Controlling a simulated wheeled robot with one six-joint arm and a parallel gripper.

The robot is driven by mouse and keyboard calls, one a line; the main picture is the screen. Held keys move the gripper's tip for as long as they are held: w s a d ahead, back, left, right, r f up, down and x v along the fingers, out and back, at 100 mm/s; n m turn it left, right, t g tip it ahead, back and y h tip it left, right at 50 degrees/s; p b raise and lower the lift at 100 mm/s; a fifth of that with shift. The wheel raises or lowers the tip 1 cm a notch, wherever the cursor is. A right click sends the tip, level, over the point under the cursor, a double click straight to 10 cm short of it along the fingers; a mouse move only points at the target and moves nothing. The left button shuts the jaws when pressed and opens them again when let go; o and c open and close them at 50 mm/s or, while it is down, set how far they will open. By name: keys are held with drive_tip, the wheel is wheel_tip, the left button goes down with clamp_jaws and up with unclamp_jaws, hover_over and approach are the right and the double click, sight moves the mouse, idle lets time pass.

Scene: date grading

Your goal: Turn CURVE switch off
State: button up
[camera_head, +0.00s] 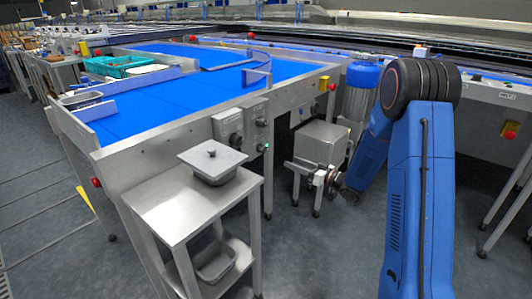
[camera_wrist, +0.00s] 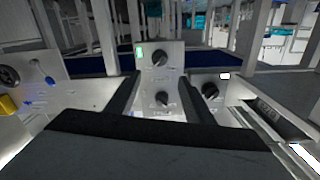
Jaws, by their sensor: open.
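A steel control panel with two black rotary knobs, an upper knob (camera_wrist: 160,58) and a lower knob (camera_wrist: 162,98), lies ahead of my gripper (camera_wrist: 160,84) in the wrist view. A green light (camera_wrist: 139,52) glows beside the upper knob. A third black knob (camera_wrist: 210,90) is on a separate box to the right. The labels are too small to read, so I cannot tell which one is CURVE. My two dark fingers are apart with nothing between them.
A steel side table (camera_head: 188,205) with a lidded pan (camera_head: 212,163) stands before the blue conveyor (camera_head: 190,90). A steel box (camera_head: 321,142) on legs is near my gripper. Red emergency buttons (camera_head: 97,182) are on the frame. Grey floor is open at left.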

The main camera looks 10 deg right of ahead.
sight(266, 151)
drive_tip(key=x, duration=1.6)
drive_tip(key=c, duration=1)
